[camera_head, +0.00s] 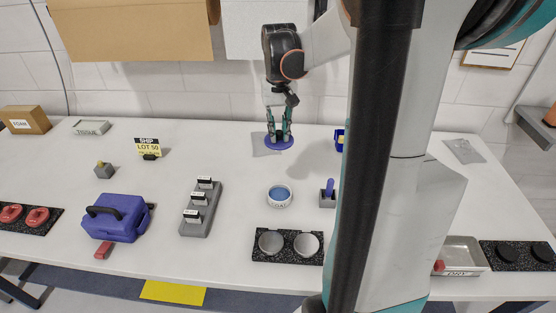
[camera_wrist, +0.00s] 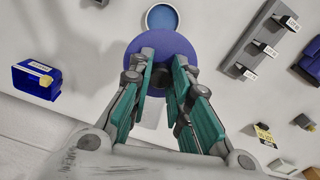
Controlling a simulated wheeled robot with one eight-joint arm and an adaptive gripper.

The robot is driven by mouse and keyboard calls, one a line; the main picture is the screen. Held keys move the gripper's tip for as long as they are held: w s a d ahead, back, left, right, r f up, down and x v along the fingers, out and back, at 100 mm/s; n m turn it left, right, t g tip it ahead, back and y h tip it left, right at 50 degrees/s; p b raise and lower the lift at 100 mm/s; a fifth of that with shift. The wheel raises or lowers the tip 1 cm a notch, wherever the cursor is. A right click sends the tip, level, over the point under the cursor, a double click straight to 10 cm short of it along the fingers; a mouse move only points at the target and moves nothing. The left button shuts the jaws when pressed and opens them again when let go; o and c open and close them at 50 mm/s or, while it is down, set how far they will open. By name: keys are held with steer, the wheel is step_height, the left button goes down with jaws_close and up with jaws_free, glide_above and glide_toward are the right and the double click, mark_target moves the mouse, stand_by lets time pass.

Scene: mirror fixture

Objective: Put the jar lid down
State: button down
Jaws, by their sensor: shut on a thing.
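The jar lid is a flat blue-purple disc (camera_head: 279,146) with a dark knob, near the back of the white table. My gripper (camera_head: 279,136) points down and is shut on the lid's knob. The lid looks level and close to the tabletop; I cannot tell whether it touches. In the wrist view the lid (camera_wrist: 150,45) shows beyond my fingertips (camera_wrist: 162,68), which partly cover it. The open jar (camera_head: 279,195), white-rimmed with blue inside, stands in front of the lid; it also shows in the wrist view (camera_wrist: 162,17).
A grey sheet (camera_head: 264,148) lies beside the lid. A grey labelled rack (camera_head: 201,210), a purple case (camera_head: 117,218) and a black two-cup tray (camera_head: 288,260) stand nearer. Bare table lies left of the lid.

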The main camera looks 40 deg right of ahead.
glide_above(277, 172)
step_height(277, 172, down, 3)
step_height(277, 172, down, 20)
steer(key=b, duration=0.4)
steer(key=shift+f, duration=0.1)
steer(key=shift+w, duration=0.1)
steer(key=shift+f, duration=0.2)
steer(key=c, duration=1.5)
jaws_free()
steer(key=shift+r, duration=0.1)
step_height(277, 172, up, 12)
steer(key=p, duration=0.3)
steer(key=shift+r, duration=0.1)
